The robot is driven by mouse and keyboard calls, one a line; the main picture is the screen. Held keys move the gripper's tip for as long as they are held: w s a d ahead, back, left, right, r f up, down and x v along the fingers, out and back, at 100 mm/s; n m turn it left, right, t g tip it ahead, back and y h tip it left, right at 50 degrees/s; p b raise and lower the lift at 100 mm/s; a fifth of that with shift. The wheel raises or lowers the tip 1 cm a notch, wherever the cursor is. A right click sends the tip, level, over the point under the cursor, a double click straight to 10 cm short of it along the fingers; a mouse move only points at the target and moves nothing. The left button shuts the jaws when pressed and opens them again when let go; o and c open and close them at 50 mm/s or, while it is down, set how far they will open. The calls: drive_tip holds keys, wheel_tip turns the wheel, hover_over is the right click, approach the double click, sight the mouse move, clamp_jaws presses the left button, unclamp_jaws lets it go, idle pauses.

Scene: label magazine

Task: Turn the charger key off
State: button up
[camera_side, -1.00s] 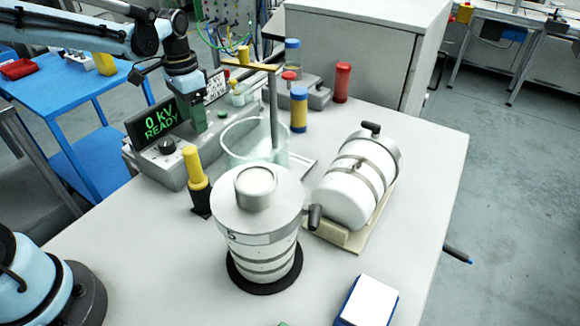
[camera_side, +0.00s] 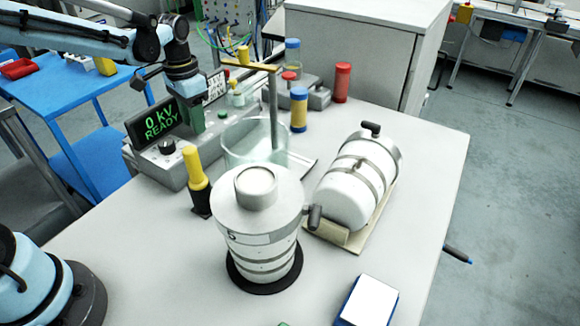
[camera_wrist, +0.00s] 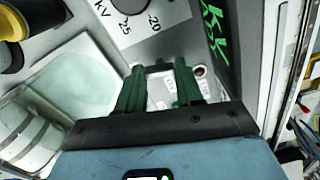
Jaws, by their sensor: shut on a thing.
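The charger (camera_side: 178,165) is a grey console at the back left of the table. Its dark display (camera_side: 158,122) reads "0 kV READY" in green. My gripper (camera_side: 197,128) points down at the console just right of the display, its green fingers close to the panel. In the wrist view my gripper (camera_wrist: 158,74) has its two green fingers over the panel, shut on a small part between the tips. That part is at the charger key's likely place, but the fingers hide most of it and its turned position cannot be read. A round black knob (camera_side: 166,146) sits below the display.
A clear glass jar (camera_side: 240,148) stands right beside the console, with a metal rod and brass arm above it. A yellow-handled tool (camera_side: 196,170) stands in front. A large white lidded canister (camera_side: 262,240) and a lying white cylinder (camera_side: 350,190) fill the middle.

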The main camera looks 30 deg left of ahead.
drive_tip(key=shift+n, duration=1.4)
drive_tip(key=o, duration=1)
drive_tip(key=shift+o, duration=0.2)
drive_tip(key=shift+r, duration=0.1)
wheel_tip(320, 180, up, 12)
